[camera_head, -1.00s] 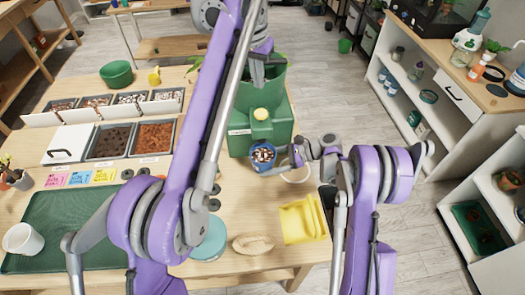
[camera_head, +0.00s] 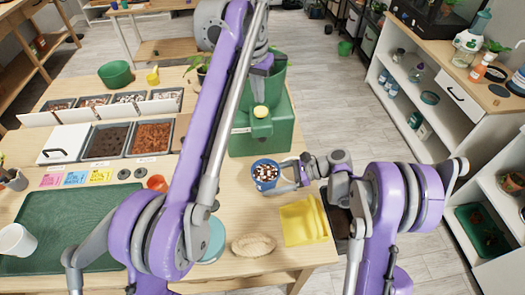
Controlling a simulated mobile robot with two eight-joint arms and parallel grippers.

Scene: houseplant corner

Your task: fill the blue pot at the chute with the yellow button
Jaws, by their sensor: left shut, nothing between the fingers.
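The blue pot (camera_head: 257,184) is near the front of the green chute (camera_head: 270,137), holding a brown-and-white mix. My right gripper (camera_head: 288,174) is shut on the pot's right side. The pot looks upright; whether it touches the table I cannot tell. The yellow button (camera_head: 260,112) is a round knob on the front of the green chute. My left gripper (camera_head: 262,70) is shut and empty, above and behind the button in the picture, in front of the green hopper. My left arm hides part of the table and the chute's left side.
A yellow scoop-like tray (camera_head: 303,222) and a tan fibre dish (camera_head: 253,244) lie at the table's front. Bins of dark and brown soil (camera_head: 152,137) and a dark green tray (camera_head: 60,240) are on the left. The white shelf (camera_head: 440,105) stands apart at the right.

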